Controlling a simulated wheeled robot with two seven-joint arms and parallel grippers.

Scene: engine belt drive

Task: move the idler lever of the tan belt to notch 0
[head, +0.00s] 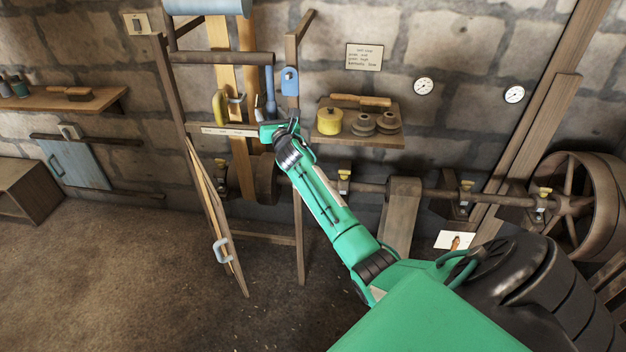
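The tan belt (218,85) runs up and down as pale tan strips inside a wooden frame at the upper left of centre. Near it, a yellow curved handle (219,108) stands above a rail with a pale label strip (228,131). I cannot tell for sure which part is the tan belt's idler lever, and its notch cannot be read. My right gripper (268,131) is at the right end of this rail, to the right of the yellow handle. Its fingers are small and partly hidden by my own wrist. My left gripper is out of view.
A blue piece (290,82) hangs on the right post. A shelf (362,138) with a yellow tin and dark discs is to the right. A shaft (420,190) runs along the wall. Floor at left is clear.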

